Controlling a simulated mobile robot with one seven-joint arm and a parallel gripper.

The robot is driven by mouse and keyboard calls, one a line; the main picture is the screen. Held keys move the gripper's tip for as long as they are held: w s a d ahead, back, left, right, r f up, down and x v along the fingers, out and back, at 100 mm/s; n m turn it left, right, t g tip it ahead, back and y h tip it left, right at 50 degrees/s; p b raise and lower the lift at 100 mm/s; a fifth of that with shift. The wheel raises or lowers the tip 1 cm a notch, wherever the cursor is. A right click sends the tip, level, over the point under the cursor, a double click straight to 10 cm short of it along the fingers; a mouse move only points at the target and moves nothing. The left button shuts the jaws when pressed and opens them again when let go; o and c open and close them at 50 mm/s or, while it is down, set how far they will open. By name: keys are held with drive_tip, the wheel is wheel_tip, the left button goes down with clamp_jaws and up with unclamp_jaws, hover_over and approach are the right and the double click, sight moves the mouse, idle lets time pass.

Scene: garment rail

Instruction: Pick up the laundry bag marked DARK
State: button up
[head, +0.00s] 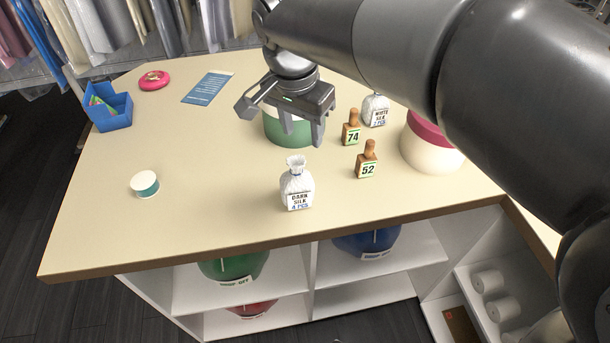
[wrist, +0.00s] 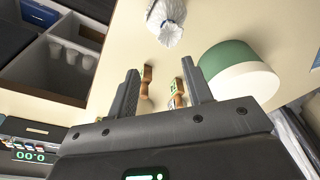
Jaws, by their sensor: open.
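The white laundry bag marked DARK SILK, 4 PCS (head: 296,190) stands upright on the table near its front edge, with its tied neck upward. A white bag, apparently the same one, shows at the top of the wrist view (wrist: 167,20), its print unreadable there. My gripper (head: 302,134) is open and empty, farther back than the bag and apart from it. In the head view it overlaps the green and white round container (head: 282,134). In the wrist view its fingers (wrist: 158,78) point toward the table, with two wooden tags between or behind them.
Wooden tags 74 (head: 351,134) and 52 (head: 367,168) stand right of the DARK bag. A WHITE SILK bag (head: 376,113) and a pink-lidded pot (head: 430,154) are behind them. A small round tin (head: 145,184) lies left.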

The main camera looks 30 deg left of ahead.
sight(296, 162)
drive_tip(key=f, duration=0.2)
drive_tip(key=a+f, duration=0.1)
drive_tip(key=f, duration=0.2)
drive_tip(key=shift+a+f, duration=0.25)
drive_tip(key=shift+f, duration=0.1)
drive_tip(key=shift+w+a+f, duration=0.15)
drive_tip(key=shift+w+f, duration=0.05)
drive_tip(key=shift+f, duration=1.15)
drive_tip(key=shift+w+a+f, duration=0.1)
drive_tip(key=shift+w+f, duration=0.05)
drive_tip(key=shift+f, duration=1.2)
drive_tip(key=shift+c, duration=0.3)
clamp_jaws()
